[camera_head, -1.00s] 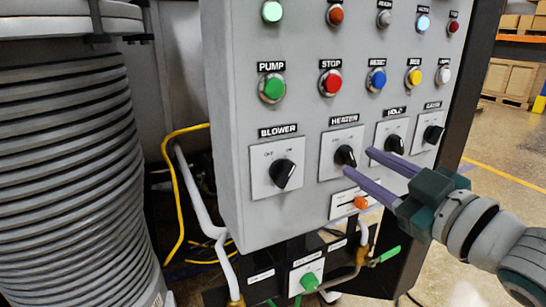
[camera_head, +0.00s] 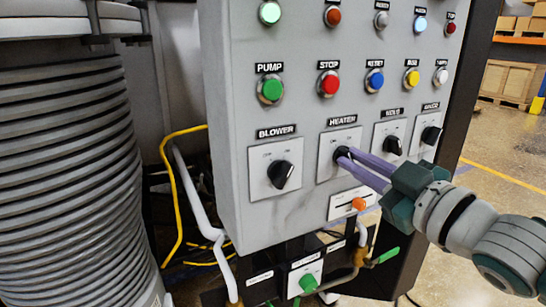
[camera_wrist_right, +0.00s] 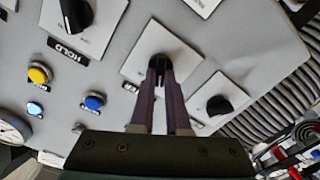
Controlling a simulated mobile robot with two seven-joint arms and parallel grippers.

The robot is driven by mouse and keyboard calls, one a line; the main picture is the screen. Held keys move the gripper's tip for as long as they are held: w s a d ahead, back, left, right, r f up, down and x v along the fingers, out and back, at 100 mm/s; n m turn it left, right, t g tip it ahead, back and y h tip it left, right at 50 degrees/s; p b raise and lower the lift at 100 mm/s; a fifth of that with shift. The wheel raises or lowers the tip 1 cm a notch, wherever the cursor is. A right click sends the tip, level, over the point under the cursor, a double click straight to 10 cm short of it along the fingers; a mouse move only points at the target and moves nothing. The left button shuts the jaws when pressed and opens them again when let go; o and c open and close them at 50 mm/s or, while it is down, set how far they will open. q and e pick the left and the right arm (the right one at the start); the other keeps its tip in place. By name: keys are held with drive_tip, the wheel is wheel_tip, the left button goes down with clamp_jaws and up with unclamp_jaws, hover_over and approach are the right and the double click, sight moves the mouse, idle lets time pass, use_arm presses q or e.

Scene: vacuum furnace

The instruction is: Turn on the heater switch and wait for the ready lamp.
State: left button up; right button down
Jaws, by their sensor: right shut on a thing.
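The heater switch (camera_head: 341,155) is a black rotary knob on a white plate under the HEATER label, on the grey control panel (camera_head: 300,220). My right gripper (camera_head: 347,156) reaches in from the right with its purple fingers shut on the knob. In the right wrist view, both fingers close on the heater knob (camera_wrist_right: 160,63), hiding part of it. Several round lamps sit in the panel's top row, among them a lit pale green one (camera_head: 269,13) and a lit pale blue one (camera_head: 420,24). The labels of the top row are out of frame or unreadable. My left gripper is not in view.
The blower knob (camera_head: 280,174) is left of the heater switch and the hold knob (camera_head: 392,145) is right of it. Pump (camera_head: 271,89) and stop (camera_head: 329,84) buttons sit above. An orange-handled slider (camera_head: 358,204) is just below. A ribbed cylinder (camera_head: 70,190) stands at the left.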

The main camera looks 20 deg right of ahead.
idle(0.5)
drive_tip(key=shift+m, duration=0.4)
drive_tip(key=shift+r+m+p, duration=0.1)
drive_tip(key=shift+m+p, duration=0.45)
drive_tip(key=shift+m, duration=0.15)
drive_tip(key=m+p, duration=0.1)
drive_tip(key=m, duration=0.2)
drive_tip(key=shift+d, duration=0.1)
drive_tip(key=m+p, duration=0.1)
drive_tip(key=m, duration=0.2)
drive_tip(key=shift+d+m, duration=0.1)
drive_tip(key=shift+m, duration=1.8)
